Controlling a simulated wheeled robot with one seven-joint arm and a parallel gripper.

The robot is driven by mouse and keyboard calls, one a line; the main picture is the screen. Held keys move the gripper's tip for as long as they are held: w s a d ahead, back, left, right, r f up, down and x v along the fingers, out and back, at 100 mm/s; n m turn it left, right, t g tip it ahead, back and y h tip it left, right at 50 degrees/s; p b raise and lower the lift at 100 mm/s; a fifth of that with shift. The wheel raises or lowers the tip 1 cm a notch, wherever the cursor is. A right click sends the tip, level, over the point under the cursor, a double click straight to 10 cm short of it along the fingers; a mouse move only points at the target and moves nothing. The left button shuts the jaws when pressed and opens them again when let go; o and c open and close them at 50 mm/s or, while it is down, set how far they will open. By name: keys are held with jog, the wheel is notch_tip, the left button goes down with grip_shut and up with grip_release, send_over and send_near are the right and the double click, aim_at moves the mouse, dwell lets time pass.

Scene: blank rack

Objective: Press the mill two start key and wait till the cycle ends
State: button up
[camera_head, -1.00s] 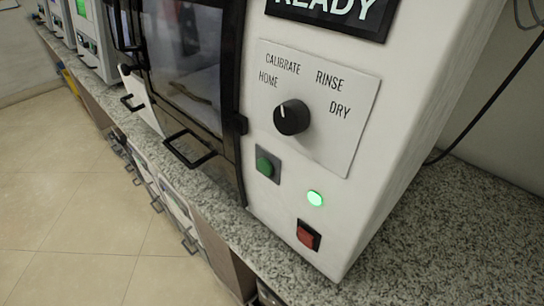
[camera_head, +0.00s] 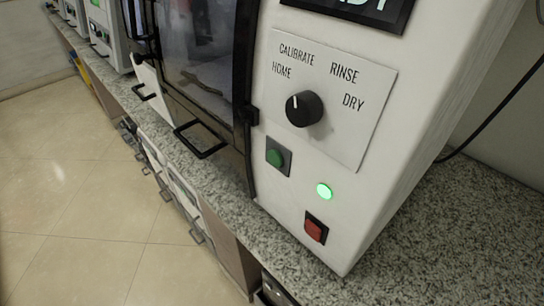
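A white mill (camera_head: 400,130) stands on the speckled counter, close to the camera. Its panel carries a black dial (camera_head: 304,109) among the words HOME, CALIBRATE, RINSE and DRY. A green key (camera_head: 276,157) in a grey square plate sits below the dial. A lit green lamp (camera_head: 324,190) and a red switch (camera_head: 315,229) are lower down. A dark display (camera_head: 355,10) is cut off by the top edge, with only the bottoms of its letters visible. I cannot read a mill number. My gripper is not in view.
The mill's dark-framed glass door (camera_head: 205,70) with a black handle (camera_head: 200,141) is left of the panel. More machines (camera_head: 105,30) stand farther along the granite counter (camera_head: 440,235). Drawers with handles are below. The tiled floor (camera_head: 90,200) at left is clear.

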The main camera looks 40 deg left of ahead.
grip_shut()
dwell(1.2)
